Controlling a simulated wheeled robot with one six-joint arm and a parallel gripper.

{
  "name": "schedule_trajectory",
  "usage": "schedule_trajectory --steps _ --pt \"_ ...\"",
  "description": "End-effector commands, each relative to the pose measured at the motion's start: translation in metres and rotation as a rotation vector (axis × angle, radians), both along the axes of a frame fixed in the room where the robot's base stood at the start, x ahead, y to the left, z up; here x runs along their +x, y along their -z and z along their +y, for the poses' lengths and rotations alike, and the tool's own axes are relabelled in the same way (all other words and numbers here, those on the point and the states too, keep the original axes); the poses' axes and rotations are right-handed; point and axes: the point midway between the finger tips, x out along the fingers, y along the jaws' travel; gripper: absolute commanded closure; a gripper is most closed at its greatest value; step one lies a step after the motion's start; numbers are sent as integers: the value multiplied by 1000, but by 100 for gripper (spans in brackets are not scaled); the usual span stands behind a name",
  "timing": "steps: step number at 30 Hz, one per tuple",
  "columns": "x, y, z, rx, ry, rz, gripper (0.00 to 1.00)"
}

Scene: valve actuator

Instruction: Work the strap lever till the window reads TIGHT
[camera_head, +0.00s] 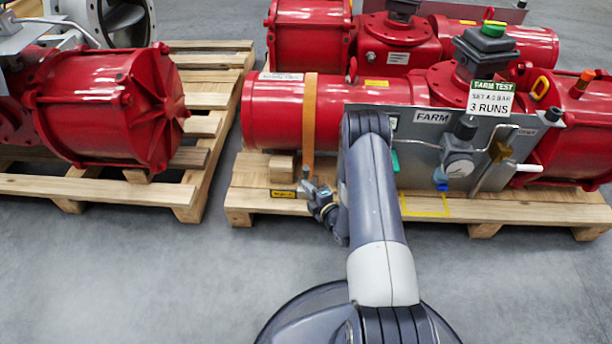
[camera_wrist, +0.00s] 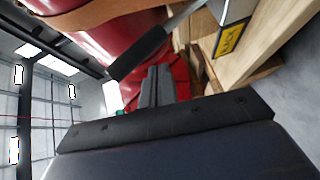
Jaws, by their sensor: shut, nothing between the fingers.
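The orange-brown strap (camera_head: 309,120) runs down over the red cylinder in the head view; part of it shows at the top of the wrist view (camera_wrist: 95,14). The strap lever has a black grip (camera_wrist: 140,53) and a metal shank (camera_wrist: 187,15) in the wrist view. The yellow window (camera_wrist: 229,39) on a grey housing seems to read SLACK; in the head view the window (camera_head: 283,194) is too small to read. My gripper (camera_wrist: 158,68) is shut and empty, its tips just below the black grip. I cannot tell whether they touch it. My gripper (camera_head: 308,188) also shows beside the window.
A wooden pallet (camera_head: 240,198) carries the red actuator (camera_head: 275,110) and a grey panel (camera_head: 415,125) with a gauge. My arm hides part of the panel. A second pallet (camera_head: 185,205) with a red actuator stands at left. The grey floor in front is clear.

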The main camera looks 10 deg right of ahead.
Motion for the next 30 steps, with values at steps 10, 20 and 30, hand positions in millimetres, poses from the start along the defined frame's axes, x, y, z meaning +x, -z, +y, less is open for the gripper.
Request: schedule_trajectory --steps 10,20,30 --pt "0 0 0 0 0 0 100" --pt "0 0 0 0 0 0 100" --pt "8 -3 -3 0 0 -1 100"
